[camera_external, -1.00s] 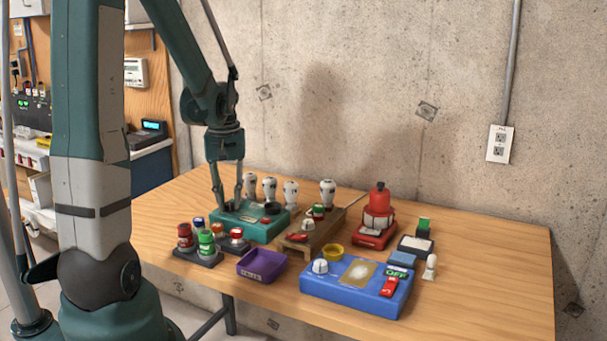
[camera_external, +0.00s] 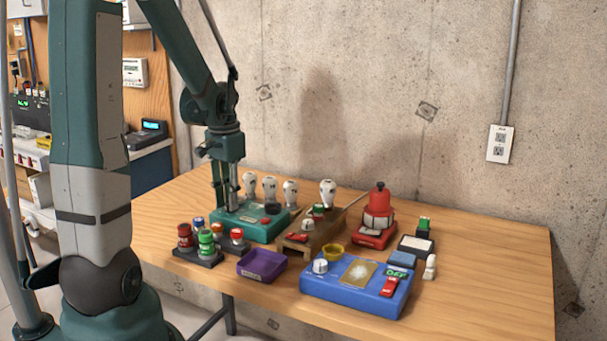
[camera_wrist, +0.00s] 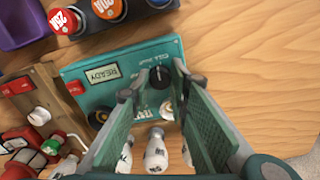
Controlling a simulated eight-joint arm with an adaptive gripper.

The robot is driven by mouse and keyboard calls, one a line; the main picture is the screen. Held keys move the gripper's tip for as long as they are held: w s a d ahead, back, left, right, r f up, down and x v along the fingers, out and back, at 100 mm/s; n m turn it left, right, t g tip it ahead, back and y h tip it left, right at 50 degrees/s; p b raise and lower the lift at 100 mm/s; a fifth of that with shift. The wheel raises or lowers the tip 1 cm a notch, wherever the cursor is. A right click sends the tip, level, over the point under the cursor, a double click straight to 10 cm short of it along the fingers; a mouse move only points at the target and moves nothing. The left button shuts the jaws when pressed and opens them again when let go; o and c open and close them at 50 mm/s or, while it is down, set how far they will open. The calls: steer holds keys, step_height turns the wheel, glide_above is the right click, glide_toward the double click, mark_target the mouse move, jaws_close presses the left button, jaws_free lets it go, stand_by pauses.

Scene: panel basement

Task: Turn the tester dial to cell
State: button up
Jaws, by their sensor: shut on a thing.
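The teal tester (camera_external: 262,231) stands on the table at the back left in the outside view. In the wrist view, the tester (camera_wrist: 90,75) shows a READY display (camera_wrist: 103,74) and a round black dial (camera_wrist: 160,77) with a pale pointer line on it. Small lettering beside the dial is too blurred to read surely. My gripper (camera_external: 226,207) points down over the tester's left end. In the wrist view, the fingers of my gripper (camera_wrist: 155,82) stand on either side of the dial, shut on it. The fingers hide part of the tester's top.
Several white bulbs (camera_external: 270,187) stand behind the tester. A fuse rack (camera_external: 199,255) with coloured fuses is in front of it, beside a purple tray (camera_external: 262,266). A wooden block (camera_external: 313,236), a red lantern-like device (camera_external: 376,221) and a blue box (camera_external: 340,287) stand to the right.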

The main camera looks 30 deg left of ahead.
steer(key=shift+m, duration=0.3)
steer(key=o, duration=0.6)
steer(key=shift+r, duration=0.1)
steer(key=shift+r, duration=5.95)
steer(key=o, duration=0.3)
